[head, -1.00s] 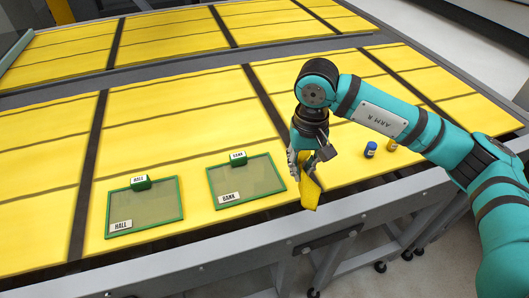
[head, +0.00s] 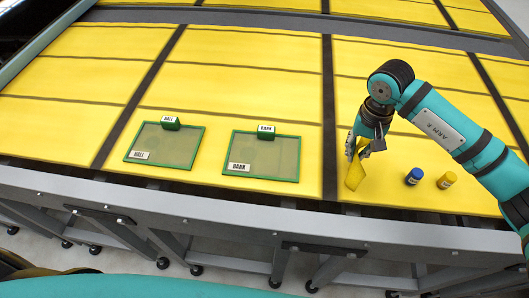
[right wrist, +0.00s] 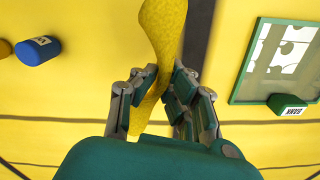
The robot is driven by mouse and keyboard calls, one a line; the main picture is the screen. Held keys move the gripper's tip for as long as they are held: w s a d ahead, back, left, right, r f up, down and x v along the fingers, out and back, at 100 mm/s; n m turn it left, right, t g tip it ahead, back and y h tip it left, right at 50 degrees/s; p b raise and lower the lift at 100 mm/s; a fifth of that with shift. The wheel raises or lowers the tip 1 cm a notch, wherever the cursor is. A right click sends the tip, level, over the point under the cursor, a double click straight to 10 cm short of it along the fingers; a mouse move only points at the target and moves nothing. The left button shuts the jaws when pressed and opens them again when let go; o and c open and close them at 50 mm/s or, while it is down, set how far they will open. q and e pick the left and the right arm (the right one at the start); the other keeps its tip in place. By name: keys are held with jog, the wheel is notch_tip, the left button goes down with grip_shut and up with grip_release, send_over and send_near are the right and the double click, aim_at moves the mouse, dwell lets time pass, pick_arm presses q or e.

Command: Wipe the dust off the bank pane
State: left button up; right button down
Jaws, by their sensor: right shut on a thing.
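The bank pane (head: 284,160) is a green-framed, dull olive panel with a BANK label, lying on the yellow table. A green block marked BANK (head: 266,131) sits at its far edge. In the right wrist view the bank pane (right wrist: 258,85) is partly seen at the right, with a pale patterned area in it. My right gripper (head: 366,142) is shut on a yellow cloth (head: 354,174), which hangs limp to the right of the pane, apart from it. The right wrist view shows the cloth (right wrist: 163,35) between the fingers (right wrist: 152,88). My left gripper is out of view.
A similar hall pane (head: 178,147) with a green block (head: 170,123) lies to the left. A blue jar (head: 413,177) and a yellow jar (head: 446,180) stand right of my gripper. The grey table rail (head: 200,205) runs along the near edge.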

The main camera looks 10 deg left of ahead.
jog(key=f, duration=0.2)
jog(key=shift+w+d+f, duration=0.1)
jog(key=shift+d+f, duration=0.1)
jog(key=shift+f, duration=0.25)
jog(key=c, duration=1.4)
grip_release()
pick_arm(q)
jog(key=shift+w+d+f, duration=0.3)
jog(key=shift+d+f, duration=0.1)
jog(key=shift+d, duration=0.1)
pick_arm(e)
jog(key=o, duration=0.6)
jog(key=o, duration=0.6)
jog(key=shift+o, duration=0.2)
